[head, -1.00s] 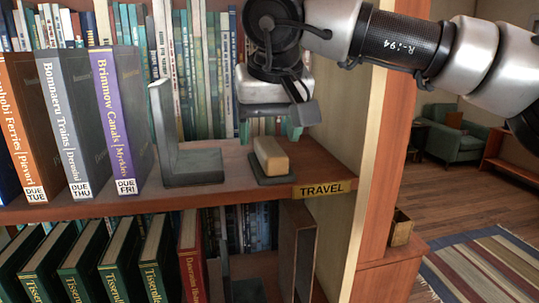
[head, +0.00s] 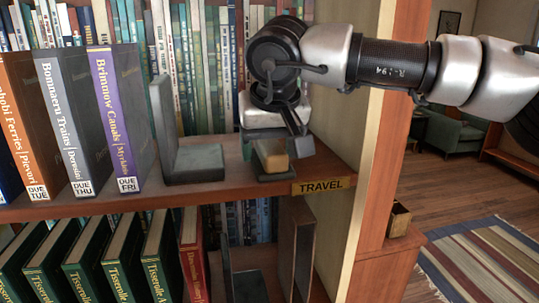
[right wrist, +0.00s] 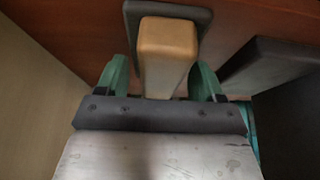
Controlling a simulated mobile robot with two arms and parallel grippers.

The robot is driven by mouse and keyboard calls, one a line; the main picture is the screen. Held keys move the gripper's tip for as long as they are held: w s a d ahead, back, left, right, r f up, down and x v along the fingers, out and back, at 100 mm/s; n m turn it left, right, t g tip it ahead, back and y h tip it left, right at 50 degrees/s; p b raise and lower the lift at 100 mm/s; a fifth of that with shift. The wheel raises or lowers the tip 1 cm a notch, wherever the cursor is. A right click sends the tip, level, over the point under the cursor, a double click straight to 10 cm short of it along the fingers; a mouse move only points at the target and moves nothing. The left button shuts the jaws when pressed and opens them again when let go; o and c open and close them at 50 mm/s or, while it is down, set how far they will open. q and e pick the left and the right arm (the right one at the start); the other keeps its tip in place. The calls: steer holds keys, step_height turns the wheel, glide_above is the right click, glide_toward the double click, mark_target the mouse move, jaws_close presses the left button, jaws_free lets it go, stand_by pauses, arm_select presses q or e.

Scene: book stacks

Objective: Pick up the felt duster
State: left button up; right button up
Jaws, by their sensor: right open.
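The felt duster (head: 272,160) has a tan block handle on a dark flat base. It lies on the upper shelf board near its right end, just behind the TRAVEL label. In the right wrist view the duster (right wrist: 167,45) shows its handle end-on above the dark base. My right gripper (head: 266,146) is low over the duster. In the right wrist view its teal fingers (right wrist: 162,78) are open, one on each side of the near part of the handle, with gaps showing. My left gripper is not in view.
A grey bookend (head: 192,160) stands left of the duster, beside upright books such as the purple-spined one (head: 112,120). The shelf's side panel (head: 345,150) rises close on the right. The TRAVEL label (head: 321,186) is on the shelf edge. More books fill the shelf below.

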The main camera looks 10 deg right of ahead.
stand_by(0.3)
steer(key=c, duration=0.6)
steer(key=shift+o, duration=0.2)
